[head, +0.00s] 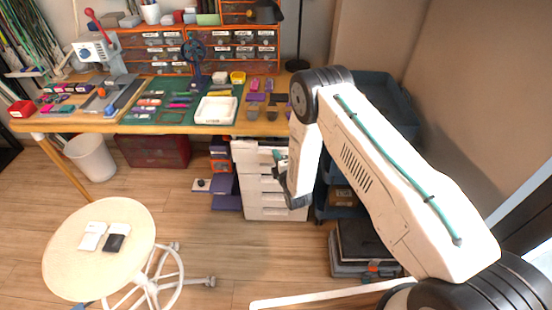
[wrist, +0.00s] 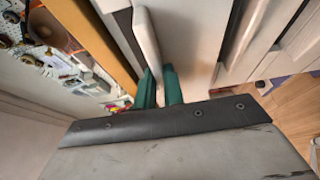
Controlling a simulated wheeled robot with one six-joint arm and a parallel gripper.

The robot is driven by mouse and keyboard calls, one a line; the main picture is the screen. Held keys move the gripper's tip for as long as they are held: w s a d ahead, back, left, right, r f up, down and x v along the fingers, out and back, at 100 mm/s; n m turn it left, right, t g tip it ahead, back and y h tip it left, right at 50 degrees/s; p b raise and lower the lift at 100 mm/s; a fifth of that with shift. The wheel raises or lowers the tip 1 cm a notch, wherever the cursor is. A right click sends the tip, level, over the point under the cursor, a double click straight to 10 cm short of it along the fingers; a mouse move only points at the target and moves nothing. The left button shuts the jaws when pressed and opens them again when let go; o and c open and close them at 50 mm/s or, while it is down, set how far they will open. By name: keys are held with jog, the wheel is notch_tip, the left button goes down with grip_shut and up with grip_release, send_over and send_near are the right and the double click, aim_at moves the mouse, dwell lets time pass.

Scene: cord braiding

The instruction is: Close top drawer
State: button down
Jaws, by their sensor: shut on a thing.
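A white drawer cabinet (head: 272,198) stands on the floor under the right part of the workbench. Its top drawer (head: 246,153) is at the upper end, just below the bench edge, and my arm partly covers it. How far the drawer stands out is hard to tell. My gripper (head: 280,156) is at the top drawer's front, with the fingers mostly hidden by my arm in the head view. In the wrist view, the teal fingers of my gripper (wrist: 160,86) are close together around the end of a white rounded bar (wrist: 149,45), which looks like the drawer's handle.
The wooden workbench (head: 90,126) overhangs the cabinet. Purple and orange boxes (head: 224,188) stand left of the cabinet, and dark blue shelving with bins (head: 341,195) is on its right. A round stool (head: 70,245) stands front left. Floor before the cabinet is clear.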

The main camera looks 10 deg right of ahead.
jog(key=w, duration=0.4)
jog(key=shift+d, duration=0.3)
jog(key=c, duration=1.5)
grip_release()
jog(key=v, duration=0.7)
jog(key=shift+s+d, duration=0.15)
jog(key=shift+s, duration=0.25)
